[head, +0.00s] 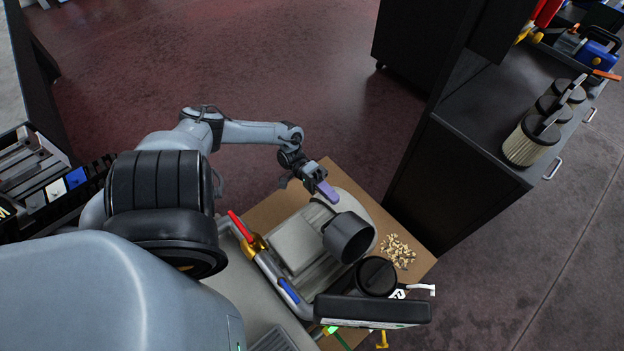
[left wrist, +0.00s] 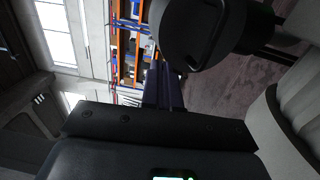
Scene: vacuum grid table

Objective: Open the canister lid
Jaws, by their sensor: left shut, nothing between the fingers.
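A grey vacuum-like machine (head: 295,245) lies on the brown board. A dark grey cylinder (head: 348,238), which looks like the canister, stands out from it. I cannot clearly make out a separate lid edge on it. My left gripper (head: 329,192) has purple fingers, shut and empty, just above and behind the cylinder in the head view, apparently apart from it. In the left wrist view the dark fingers (left wrist: 163,88) are together, and a dark round part (left wrist: 200,30) with a handle-like loop fills the top.
A black round part (head: 376,276) and a long black block (head: 372,310) are at the front right. A pile of pale bits (head: 398,251) lies on the board (head: 420,262). A black cabinet (head: 480,120) with several ribbed filters stands at the right. Open floor lies behind.

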